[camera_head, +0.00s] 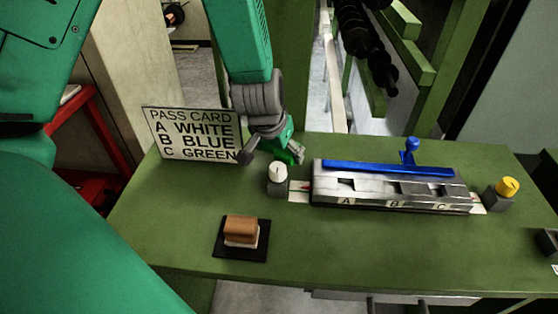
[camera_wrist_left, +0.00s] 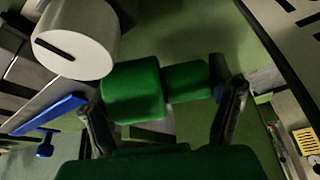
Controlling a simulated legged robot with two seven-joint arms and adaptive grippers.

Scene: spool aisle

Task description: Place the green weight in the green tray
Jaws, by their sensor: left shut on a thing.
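My left gripper (camera_head: 270,155) is above the far side of the green table, behind the white knob and in front of the pass card. In the left wrist view its dark fingers (camera_wrist_left: 163,112) are closed about the green weight (camera_wrist_left: 133,90), a stepped cylinder with a wide and a narrower part. In the head view the weight is hard to tell from the green parts at the gripper. I cannot make out a separate green tray. A grey fixture (camera_head: 330,188) with slots lettered A, B and C stands to the right. My right gripper is not in view.
The pass card (camera_head: 190,135) reads A white, B blue, C green. A white knob (camera_head: 278,172) and a yellow knob (camera_head: 508,187) flank the fixture. A blue bar (camera_head: 385,169) with a handle lies along it. A brown block (camera_head: 241,228) sits on a black mat. The front middle is clear.

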